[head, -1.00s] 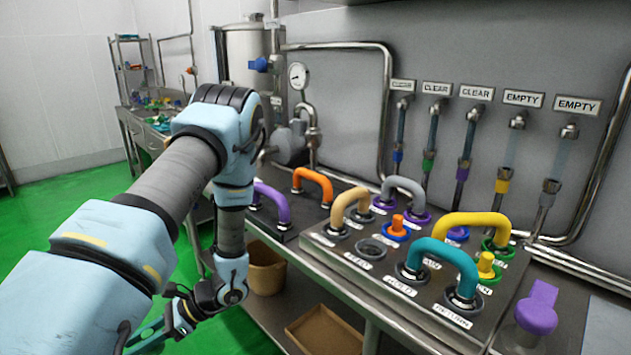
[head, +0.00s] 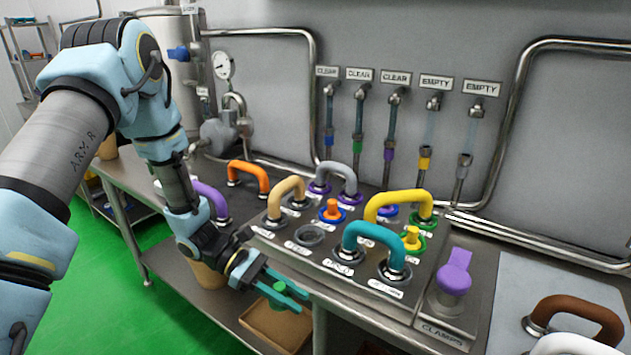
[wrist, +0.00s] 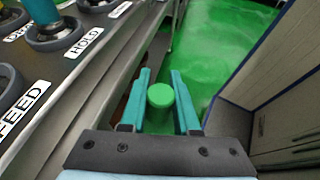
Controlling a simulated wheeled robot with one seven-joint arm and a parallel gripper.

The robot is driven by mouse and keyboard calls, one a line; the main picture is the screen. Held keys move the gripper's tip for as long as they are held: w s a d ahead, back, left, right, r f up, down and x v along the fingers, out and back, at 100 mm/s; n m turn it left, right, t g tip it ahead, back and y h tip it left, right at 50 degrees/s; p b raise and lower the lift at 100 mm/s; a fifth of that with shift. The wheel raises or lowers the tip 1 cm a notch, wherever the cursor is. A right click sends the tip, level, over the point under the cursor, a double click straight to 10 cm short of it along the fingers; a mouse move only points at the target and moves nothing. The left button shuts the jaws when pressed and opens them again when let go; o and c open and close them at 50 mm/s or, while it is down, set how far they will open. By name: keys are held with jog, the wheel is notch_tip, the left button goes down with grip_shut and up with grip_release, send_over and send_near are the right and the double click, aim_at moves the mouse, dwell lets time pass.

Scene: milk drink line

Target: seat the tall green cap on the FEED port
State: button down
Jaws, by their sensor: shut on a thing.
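My gripper (head: 283,291) is shut on the green cap (head: 279,287), in front of and below the panel's front edge. In the wrist view the cap (wrist: 160,97) sits between the two teal fingers, its round end showing; how tall it is cannot be seen. The FEED port (head: 309,235) is a dark grey ring on the steel panel, open, with nothing on it. It also shows at the left edge of the wrist view (wrist: 10,86), beside its FEED label. The cap is clear of the port, lower and nearer to me.
Teal (head: 374,236), tan (head: 286,190) and yellow (head: 398,197) pipe loops stand around the port. An orange cap (head: 333,208) stands behind it. A purple clamp (head: 455,270) is at the right. A cardboard box (head: 268,328) lies on the shelf below.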

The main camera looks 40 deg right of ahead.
jog(key=w+d+r+n+t+h, duration=0.1)
jog(key=d+r+n, duration=0.1)
jog(key=d, duration=0.1)
jog(key=w+d+r+n+t+h, duration=0.1)
jog(key=d+r+t+h, duration=0.1)
jog(key=d+r, duration=0.1)
jog(key=w+d+r+n+t+h+p, duration=0.1)
jog(key=d+r+n, duration=0.1)
jog(key=d, duration=0.2)
jog(key=shift+w+d+r+n+h, duration=0.2)
jog(key=shift+w+r+n+h, duration=0.1)
jog(key=shift+w+h, duration=0.1)
jog(key=w+d+r+n+t+h, duration=0.2)
jog(key=w+d+r+n+t, duration=0.4)
jog(key=w+d+r+t, duration=0.15)
jog(key=b, duration=0.3)
send_over(319, 232)
jog(key=shift+w+f, duration=0.1)
jog(key=shift+f, duration=4.6)
jog(key=shift+f+b, duration=1.15)
jog(key=shift+b, duration=0.2)
jog(key=c, duration=0.6)
grip_release()
jog(key=shift+o, duration=0.2)
jog(key=b+v, duration=0.3)
jog(key=v, duration=0.8)
jog(key=shift+w+f, duration=0.1)
jog(key=shift+f, duration=0.05)
jog(key=shift+a+g, duration=0.1)
jog(key=shift+g, duration=0.15)
